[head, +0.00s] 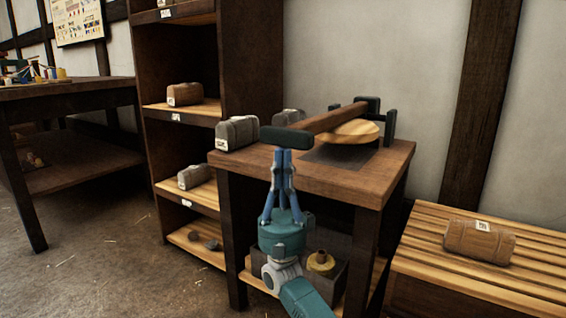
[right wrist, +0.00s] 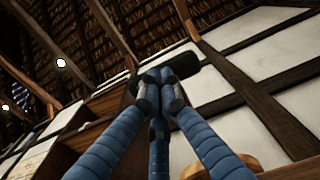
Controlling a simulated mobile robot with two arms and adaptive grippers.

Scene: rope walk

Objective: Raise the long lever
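The long lever (head: 331,120) is a brown wooden bar with a dark green crosswise grip (head: 287,136) at its near end. Its far end sits in a dark bracket (head: 389,122) at the back of the small workbench. The bar stands a little above the bench top, over a round wooden disc (head: 348,132). My right gripper (head: 282,153) points upward at the bench's front edge, its fingers drawn together just under the grip. In the right wrist view the blue fingertips (right wrist: 161,76) meet in front of the dark grip (right wrist: 181,62); whether they touch it is unclear. My left gripper is out of view.
Grey bundles, one of them at the bench's left edge (head: 237,133), stand close to the lever. A shelf unit (head: 249,60) rises on the left. A slatted bench (head: 420,236) with a brown bundle (head: 480,241) is at right. Floor at left is open.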

